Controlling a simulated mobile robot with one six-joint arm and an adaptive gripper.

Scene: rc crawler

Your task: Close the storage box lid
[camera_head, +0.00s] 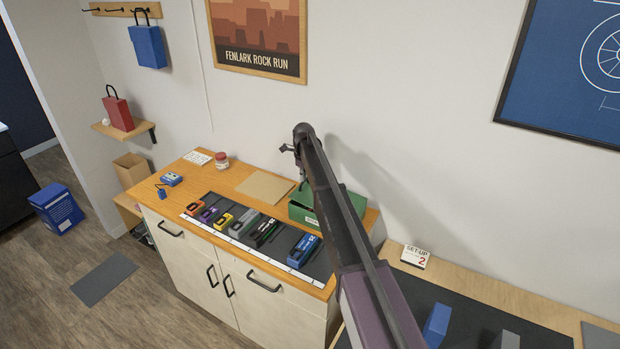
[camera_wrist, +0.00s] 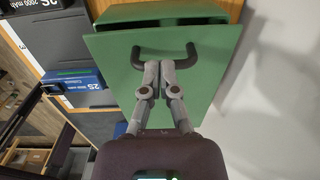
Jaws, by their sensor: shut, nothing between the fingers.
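The green storage box (camera_head: 302,213) stands at the right end of the wooden cabinet top, partly hidden behind my arm. Part of its green lid (camera_head: 358,203) shows to the right of the arm. In the wrist view the lid (camera_wrist: 112,62) is a broad flat panel, with the box body (camera_wrist: 160,13) beyond its top edge and a dark gap between them. A dark handle (camera_wrist: 192,50) is on the lid. My gripper (camera_wrist: 159,67) is shut and empty, its fingertips at the middle of the handle; contact cannot be told.
A dark mat with a row of battery packs (camera_head: 305,247) lies left of the box. A tan board (camera_head: 265,187), a red jar (camera_head: 221,161) and a blue charger (camera_head: 171,179) sit further left. The wall is close behind. A lower bench with a set-up card (camera_head: 415,257) is at right.

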